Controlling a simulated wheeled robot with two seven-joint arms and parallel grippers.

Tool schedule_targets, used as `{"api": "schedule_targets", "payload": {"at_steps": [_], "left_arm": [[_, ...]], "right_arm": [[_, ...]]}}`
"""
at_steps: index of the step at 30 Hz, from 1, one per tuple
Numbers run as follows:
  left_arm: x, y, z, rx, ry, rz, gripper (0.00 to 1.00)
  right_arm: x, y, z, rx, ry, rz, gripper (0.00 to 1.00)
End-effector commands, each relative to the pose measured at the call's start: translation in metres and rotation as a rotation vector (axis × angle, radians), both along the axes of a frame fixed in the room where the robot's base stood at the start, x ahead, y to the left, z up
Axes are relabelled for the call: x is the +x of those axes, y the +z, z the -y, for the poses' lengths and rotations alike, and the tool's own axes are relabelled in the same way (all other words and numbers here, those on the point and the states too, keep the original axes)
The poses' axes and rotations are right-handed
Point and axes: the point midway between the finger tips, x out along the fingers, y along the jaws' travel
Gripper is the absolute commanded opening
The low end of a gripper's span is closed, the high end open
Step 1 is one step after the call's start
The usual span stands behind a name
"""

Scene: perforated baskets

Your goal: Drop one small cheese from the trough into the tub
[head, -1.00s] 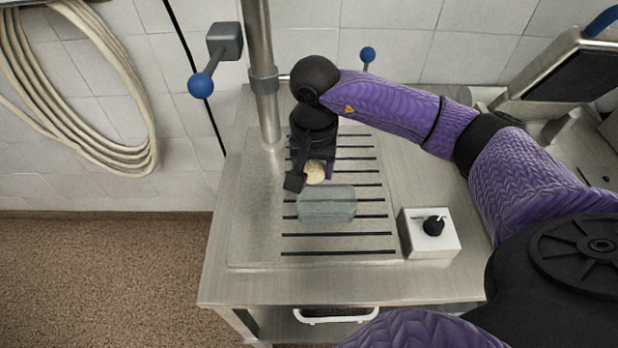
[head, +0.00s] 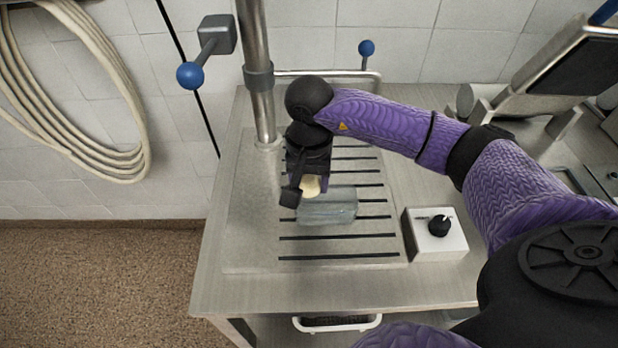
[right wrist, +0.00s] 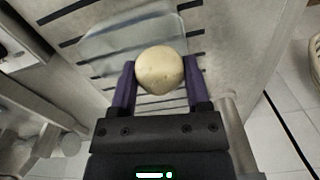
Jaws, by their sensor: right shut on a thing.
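A small pale cheese (right wrist: 160,69) is held between the two purple fingers of my right gripper (right wrist: 161,78). In the head view the cheese (head: 310,185) shows at the tips of my right gripper (head: 304,190). A clear bluish tub (head: 327,211) stands on the slotted steel top just in front of the gripper. In the right wrist view the tub (right wrist: 105,50) lies behind and to the left of the cheese, partly hidden by it. The gripper looks to be over or beside the tub's far edge; I cannot tell its height. My left gripper and the trough are not recognisable in view.
A control box with a black knob (head: 452,248) sits right of the slots. A steel post (head: 258,80) rises at the back left, close to my right gripper. A white-handled basket (head: 312,326) is below the table's front edge. The front of the top is clear.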

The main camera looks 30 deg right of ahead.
Motion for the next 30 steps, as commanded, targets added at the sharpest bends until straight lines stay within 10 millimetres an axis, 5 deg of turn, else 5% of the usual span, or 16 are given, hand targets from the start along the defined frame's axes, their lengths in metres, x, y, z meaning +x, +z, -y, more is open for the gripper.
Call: {"api": "schedule_targets", "payload": {"at_steps": [11,12,17,30], "left_arm": [[-0.0003,-0.0001,0.0042,-0.007,0.003,-0.001,0.59],[-0.0004,-0.0001,0.0047,-0.007,0.003,-0.001,0.59],[-0.0011,-0.0003,0.0060,-0.009,0.005,-0.002,0.59],[-0.0018,-0.0003,0.0059,-0.009,0.006,-0.004,0.59]], "right_arm": [[0.0000,0.0000,0.0000,0.000,0.000,0.000,0.04],[0.0000,0.0000,0.0000,0.000,0.000,0.000,0.66],[0.0000,0.0000,0.0000,0.000,0.000,0.000,0.99],[-0.0001,0.0000,-0.0001,0.000,0.000,0.000,1.00]]}}
